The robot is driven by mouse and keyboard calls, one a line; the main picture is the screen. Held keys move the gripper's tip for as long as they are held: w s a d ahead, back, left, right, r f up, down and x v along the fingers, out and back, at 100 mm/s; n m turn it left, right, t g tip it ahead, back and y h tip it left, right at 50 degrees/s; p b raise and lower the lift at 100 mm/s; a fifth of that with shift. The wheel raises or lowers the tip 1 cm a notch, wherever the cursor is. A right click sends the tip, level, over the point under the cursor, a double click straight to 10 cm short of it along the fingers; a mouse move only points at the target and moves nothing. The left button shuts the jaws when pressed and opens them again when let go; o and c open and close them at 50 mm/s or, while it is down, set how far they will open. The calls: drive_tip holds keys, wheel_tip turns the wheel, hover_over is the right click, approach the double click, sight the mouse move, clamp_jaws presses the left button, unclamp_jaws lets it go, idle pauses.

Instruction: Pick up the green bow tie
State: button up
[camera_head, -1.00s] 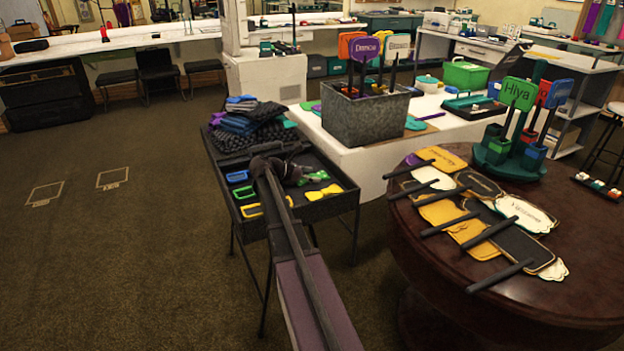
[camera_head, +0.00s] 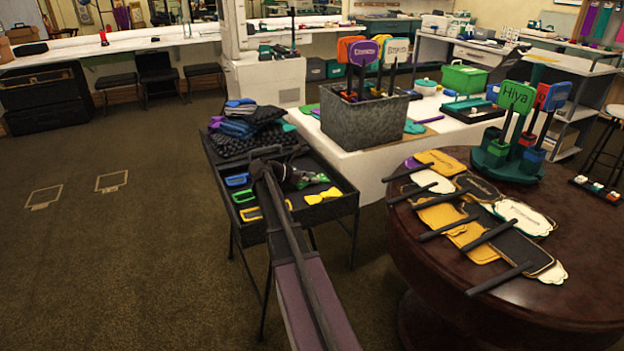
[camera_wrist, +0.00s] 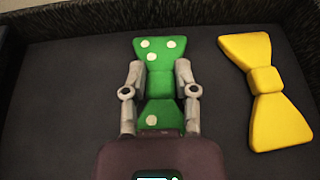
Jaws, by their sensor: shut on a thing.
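The green bow tie (camera_wrist: 158,50) has white dots and shows in the middle of the wrist view. My gripper (camera_wrist: 159,76) has one finger on each side of it and is shut on its narrow middle. In the head view the bow tie (camera_head: 319,178) is a small green shape just right of my gripper (camera_head: 298,179), partly hidden by it. I cannot tell whether the bow tie touches the tray floor.
A plain yellow bow tie (camera_wrist: 265,93) lies close on the right. The dark tray table (camera_head: 345,205) also holds blue, green and yellow glasses frames (camera_head: 244,195) on the left and folded cloths (camera_head: 240,128) at the back. A round table (camera_head: 410,280) with signs stands right.

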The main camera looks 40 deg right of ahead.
drive_tip(key=shift+r+p, duration=4.8)
drive_tip(key=shift+r, duration=0.1)
drive_tip(key=shift+r, duration=0.1)
